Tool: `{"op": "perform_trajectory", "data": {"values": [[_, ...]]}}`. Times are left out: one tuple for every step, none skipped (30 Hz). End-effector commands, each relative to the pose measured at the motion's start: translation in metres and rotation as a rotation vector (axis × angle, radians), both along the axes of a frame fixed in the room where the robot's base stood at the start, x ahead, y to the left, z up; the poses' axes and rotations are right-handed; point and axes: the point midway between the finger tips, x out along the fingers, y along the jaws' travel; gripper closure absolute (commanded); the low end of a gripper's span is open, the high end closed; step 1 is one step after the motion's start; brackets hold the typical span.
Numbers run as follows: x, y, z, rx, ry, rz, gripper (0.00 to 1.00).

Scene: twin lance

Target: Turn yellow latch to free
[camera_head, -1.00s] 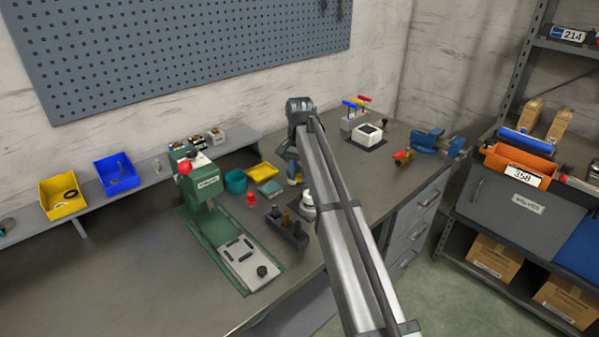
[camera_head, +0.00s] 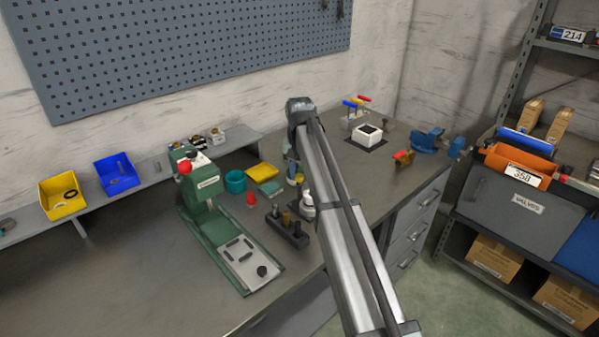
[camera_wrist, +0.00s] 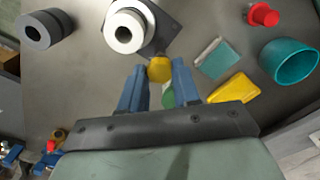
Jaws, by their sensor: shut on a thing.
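My gripper (camera_wrist: 159,88) is low over the bench, with its blue fingers on either side of a small yellow-ended piece (camera_wrist: 159,69) with a green part behind it. The fingers are shut on this piece. In the head view my arm hides most of the gripper. A stand with small blue, yellow and red handles (camera_head: 357,104) is at the back right of the bench, apart from my gripper. I cannot tell which yellow part is the latch.
A white hollow cylinder (camera_wrist: 130,25) on a dark plate is just beyond my fingertips. A teal cup (camera_wrist: 289,62), yellow tray (camera_wrist: 234,88) and red piece (camera_wrist: 263,15) are to the right. A green press (camera_head: 215,210) and dark peg block (camera_head: 287,232) stand left of my arm.

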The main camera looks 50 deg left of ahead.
Motion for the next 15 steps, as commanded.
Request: {"op": "perform_trajectory", "data": {"values": [[0.0, 0.0, 0.0002, 0.0, 0.0, 0.001, 0.99], [-0.0001, 0.0001, 0.0002, 0.0, 0.0, 0.001, 0.99], [-0.0001, 0.0001, 0.0002, 0.0, 0.0, 0.001, 0.99], [-0.0001, 0.0001, 0.0002, 0.0, 0.0, 0.001, 0.99], [-0.0001, 0.0001, 0.0001, 0.0, 0.0, 0.001, 0.67], [-0.0001, 0.0001, 0.0001, 0.0, 0.0, 0.0, 0.63], [-0.0001, 0.0001, 0.0001, 0.0, 0.0, 0.0, 0.6], [-0.0001, 0.0001, 0.0001, 0.0, 0.0, 0.0, 0.57], [-0.0001, 0.0001, 0.0001, 0.0, 0.0, 0.0, 0.53], [-0.0001, 0.0001, 0.0001, 0.0, 0.0, 0.0, 0.5], [0.0, 0.0, 0.0001, 0.0, 0.0, 0.0, 0.48], [0.0, 0.0, 0.0001, 0.0, 0.0, -0.001, 0.44], [0.0, 0.0, 0.0001, 0.0, 0.0, -0.001, 0.43], [0.0, 0.0, 0.0001, 0.0, 0.0, -0.001, 0.43], [0.0, 0.0, 0.0001, 0.0, 0.0, -0.001, 0.43]]}}
